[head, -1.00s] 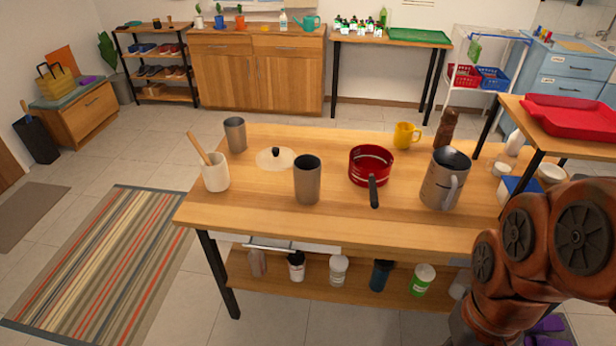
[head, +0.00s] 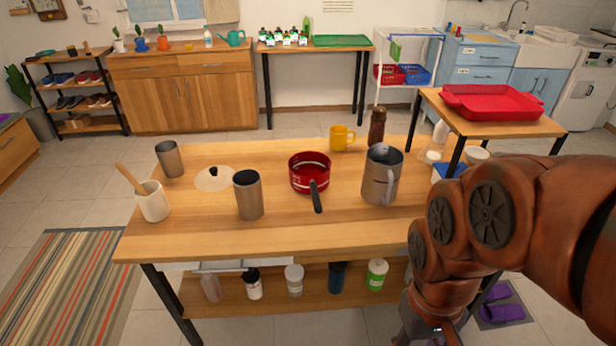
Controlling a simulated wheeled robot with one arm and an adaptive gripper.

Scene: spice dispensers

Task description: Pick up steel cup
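Two plain grey steel cups without handles stand upright on the wooden table (head: 210,240). One steel cup (head: 248,199) is near the middle front, left of a red saucepan (head: 309,178). The other, smaller-looking steel cup (head: 169,161) is at the back left, behind a white crock (head: 152,205) with a wooden handle in it. A larger grey metal pitcher with a handle (head: 380,180) stands to the right of the saucepan. My arm is at the right, beside the table and apart from the cups. The gripper's fingers are not visible.
A pale lid (head: 214,179) lies between the cups. A yellow mug (head: 341,138) and brown pepper mill (head: 377,127) stand at the back right. A side table holds a red tray (head: 492,105). The table's front strip is clear; bottles fill the shelf below.

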